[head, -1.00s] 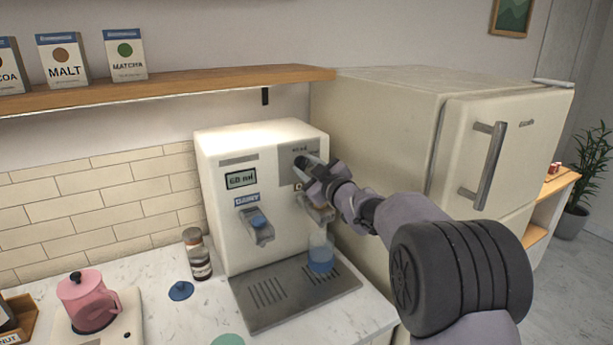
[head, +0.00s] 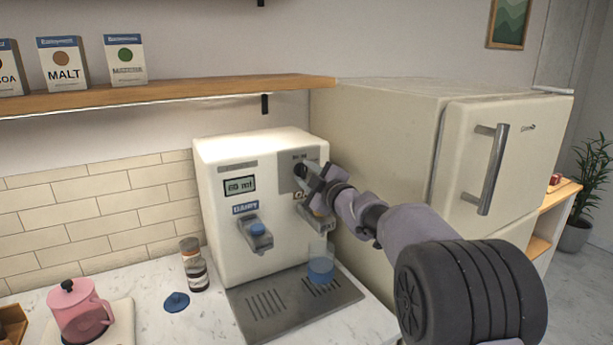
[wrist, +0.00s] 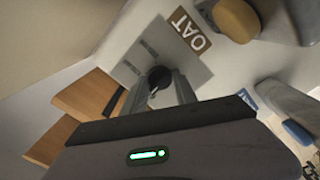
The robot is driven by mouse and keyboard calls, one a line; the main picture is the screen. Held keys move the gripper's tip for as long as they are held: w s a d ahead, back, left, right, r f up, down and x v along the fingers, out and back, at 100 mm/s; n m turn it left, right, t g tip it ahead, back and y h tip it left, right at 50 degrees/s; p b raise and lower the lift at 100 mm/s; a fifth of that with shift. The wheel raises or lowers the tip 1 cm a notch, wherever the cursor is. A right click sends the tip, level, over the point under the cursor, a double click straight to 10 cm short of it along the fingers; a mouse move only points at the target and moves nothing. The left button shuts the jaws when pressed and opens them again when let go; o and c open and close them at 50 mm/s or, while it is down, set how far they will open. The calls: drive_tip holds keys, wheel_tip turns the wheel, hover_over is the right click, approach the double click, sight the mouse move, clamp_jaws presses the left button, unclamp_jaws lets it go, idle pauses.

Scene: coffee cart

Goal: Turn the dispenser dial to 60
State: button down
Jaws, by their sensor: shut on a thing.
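The cream dispenser (head: 212,225) stands on the counter beside the fridge. Its small display (head: 240,185) reads 60 ml. The dark round dial (head: 301,168) sits on a grey plate on the upper right of its front; the dial also shows in the wrist view (wrist: 159,76). My gripper (head: 312,177) is at the dial, shut on it, with one finger on each side in the wrist view (wrist: 158,92). The fingers and arm hide part of the dial and the markings around it.
A container with blue contents (head: 321,270) stands on the drip tray (head: 263,323) below my gripper. Two spouts with levers, labelled DAIRY (head: 245,208) and OAT (wrist: 191,31), are on the front. The fridge (head: 385,180) is close on the right. A bottle (head: 194,266) stands left.

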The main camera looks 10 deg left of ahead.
drive_tip(key=c, duration=1)
unclamp_jaws()
drive_tip(key=shift+o, duration=0.2)
drive_tip(key=p+v, duration=0.1)
drive_tip(key=v, duration=1.6)
drive_tip(key=shift+s, duration=0.2)
drive_tip(key=shift+d, duration=0.2)
